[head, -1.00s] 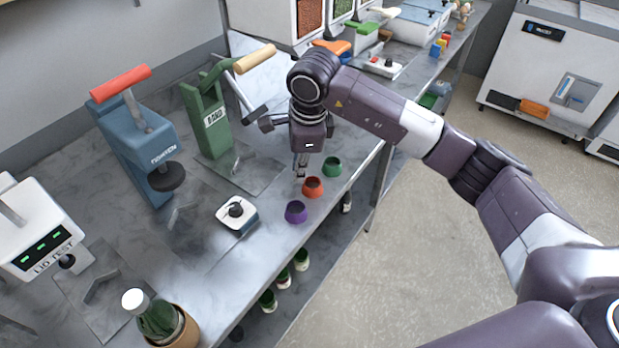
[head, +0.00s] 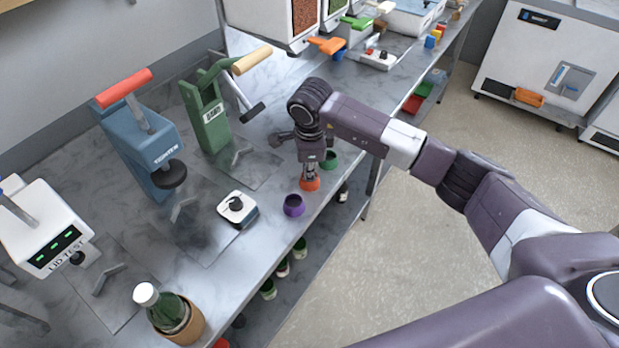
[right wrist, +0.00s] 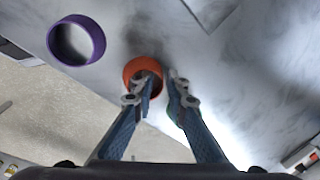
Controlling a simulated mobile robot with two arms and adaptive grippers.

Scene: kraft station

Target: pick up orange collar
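The orange collar (head: 310,184) stands on the grey bench near its front edge, between the purple collar (head: 293,205) and the green collar (head: 329,159). My right gripper (head: 310,172) points down over the orange collar and partly hides it. In the right wrist view, the orange collar (right wrist: 141,67) is at the tips of my right gripper (right wrist: 164,76). One finger overlaps the collar's opening, and the other is just right of its wall. A narrow gap shows between the fingertips; firm contact cannot be made out. My left gripper is not in view.
The purple collar (right wrist: 76,40) is close by in the right wrist view. A small white device with a black knob (head: 237,208) sits left of the collars. A green press (head: 207,117) and a blue press (head: 140,140) stand behind. A bottle (head: 165,308) stands at the front left.

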